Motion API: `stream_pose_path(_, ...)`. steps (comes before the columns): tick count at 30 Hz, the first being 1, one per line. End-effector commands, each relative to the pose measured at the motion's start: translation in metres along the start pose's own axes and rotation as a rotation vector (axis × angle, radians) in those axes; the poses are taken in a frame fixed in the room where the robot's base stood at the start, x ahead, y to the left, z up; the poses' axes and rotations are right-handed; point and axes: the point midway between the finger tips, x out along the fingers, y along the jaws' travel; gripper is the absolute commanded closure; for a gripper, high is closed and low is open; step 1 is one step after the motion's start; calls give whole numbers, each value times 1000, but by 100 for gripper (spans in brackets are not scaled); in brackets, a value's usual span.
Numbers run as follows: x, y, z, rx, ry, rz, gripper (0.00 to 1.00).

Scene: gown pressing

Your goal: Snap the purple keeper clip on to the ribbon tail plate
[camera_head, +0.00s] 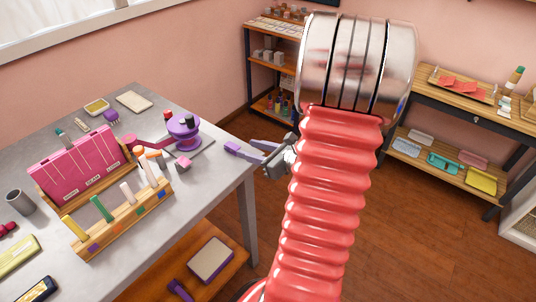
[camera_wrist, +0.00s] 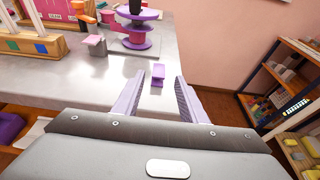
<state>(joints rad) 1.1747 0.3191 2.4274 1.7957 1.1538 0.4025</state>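The purple keeper clip (camera_head: 232,147) stands on the grey table near its right edge. In the wrist view the clip (camera_wrist: 158,72) is centred just ahead of and between my fingertips. My gripper (camera_head: 256,151) reaches in from the right at the table edge. Its two pale purple fingers (camera_wrist: 158,80) are apart, with a gap on both sides of the clip. A small pink plate (camera_head: 183,161), seemingly the ribbon tail plate, sits beside the purple spool (camera_head: 184,128). It also shows on a grey block in the wrist view (camera_wrist: 92,39).
A pink boxy holder (camera_head: 80,160) and a wooden rack (camera_head: 125,220) with coloured sticks stand left of the spool. A red-pink ribbon (camera_head: 145,141) runs toward the spool. Shelves (camera_head: 272,60) stand behind. The table top between clip and pink plate is clear.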

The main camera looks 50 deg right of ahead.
Motion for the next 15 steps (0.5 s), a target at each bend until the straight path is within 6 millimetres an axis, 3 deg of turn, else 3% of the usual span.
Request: stream_pose_path(15,-60,0,0,1,0,-1,62)
